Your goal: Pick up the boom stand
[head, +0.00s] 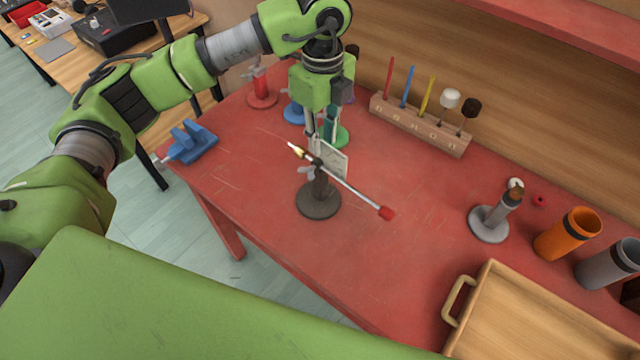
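The boom stand (318,200) stands upright on the red table, with a dark round base, a short post and a thin slanted rod. The rod has a brass-coloured weight at its upper left end and a red tip at its lower right end. My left gripper (319,138) points down just above and behind the top of the post. Its fingers look apart, with nothing clearly held between them. Whether a fingertip touches the stand is hard to tell. A small pale card (333,160) shows behind the post. My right gripper is out of view.
Close behind the gripper are a green stand (341,137), a blue stand (293,113) and a red stand (262,98). A blue clamp (190,143) sits at the left edge. A grey stand (488,224), orange cup (568,234) and wooden tray (493,275) are right.

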